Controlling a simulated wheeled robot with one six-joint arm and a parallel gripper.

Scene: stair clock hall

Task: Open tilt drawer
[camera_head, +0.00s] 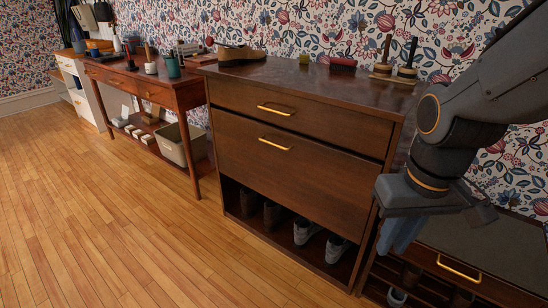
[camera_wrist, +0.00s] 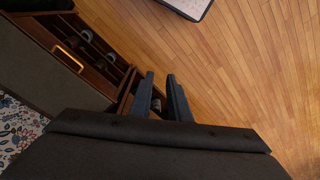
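A dark wooden cabinet (camera_head: 392,128) stands against the wall, with a shallow upper drawer (camera_head: 320,122) and a taller front panel, seemingly the tilt drawer (camera_head: 290,180), below it. Each has a brass bar handle; the lower handle (camera_head: 275,144) is near that panel's top edge. Both fronts look closed and flush. My gripper (camera_head: 388,245) hangs right of the cabinet, pointing down, apart from both handles. In the wrist view its two fingers (camera_wrist: 161,75) are apart, with nothing between them.
Shoes (camera_head: 320,243) stand in the open bottom of the cabinet. A low grey-fronted unit with a brass handle (camera_head: 458,268) is at right, near my gripper. The wooden floor (camera_head: 110,220) in front is clear.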

